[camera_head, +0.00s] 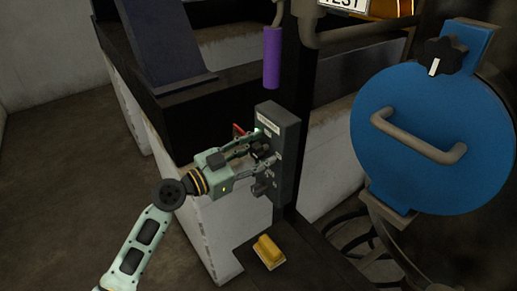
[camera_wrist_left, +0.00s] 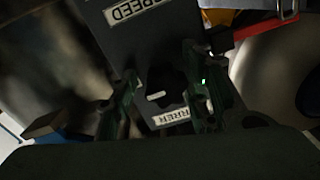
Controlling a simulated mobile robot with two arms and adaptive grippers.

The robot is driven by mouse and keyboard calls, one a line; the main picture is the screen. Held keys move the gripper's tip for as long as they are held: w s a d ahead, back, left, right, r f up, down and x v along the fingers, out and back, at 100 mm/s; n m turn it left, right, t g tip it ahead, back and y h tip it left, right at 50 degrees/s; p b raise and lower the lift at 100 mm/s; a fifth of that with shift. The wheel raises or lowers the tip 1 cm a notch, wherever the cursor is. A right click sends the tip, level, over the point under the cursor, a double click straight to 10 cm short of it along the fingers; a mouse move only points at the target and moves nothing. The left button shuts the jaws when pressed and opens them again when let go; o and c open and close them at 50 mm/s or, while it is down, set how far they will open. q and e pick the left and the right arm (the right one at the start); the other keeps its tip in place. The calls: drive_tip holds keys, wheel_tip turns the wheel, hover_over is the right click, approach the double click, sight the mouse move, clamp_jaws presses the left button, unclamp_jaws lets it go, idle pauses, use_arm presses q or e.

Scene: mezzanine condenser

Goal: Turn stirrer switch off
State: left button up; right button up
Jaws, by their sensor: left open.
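The dark control box (camera_head: 284,128) stands upright on a post in the middle of the head view. In the left wrist view, its face (camera_wrist_left: 155,42) carries a label reading "SPEED" and a partly hidden label (camera_wrist_left: 170,117) ending in "RRER". A black knob (camera_wrist_left: 168,84) with a white pointer mark sits beside that lower label. My left gripper (camera_head: 264,157) is open at the box's front. In the left wrist view, its fingers (camera_wrist_left: 160,78) stand on either side of the knob. I cannot tell whether they touch it. My right gripper is not in view.
A purple grip (camera_head: 272,57) hangs above the box. A yellow pedal-like block (camera_head: 269,251) lies below it. A blue round cover (camera_head: 432,135) with a handle and black knob is at the right. Open floor (camera_head: 60,170) lies at the left.

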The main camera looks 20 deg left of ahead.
use_arm(q)
drive_tip(key=shift+c, duration=0.5)
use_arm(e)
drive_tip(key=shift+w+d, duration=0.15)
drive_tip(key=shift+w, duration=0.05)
use_arm(q)
drive_tip(key=shift+f, duration=0.15)
drive_tip(key=c, duration=0.9)
drive_tip(key=shift+c, duration=0.2)
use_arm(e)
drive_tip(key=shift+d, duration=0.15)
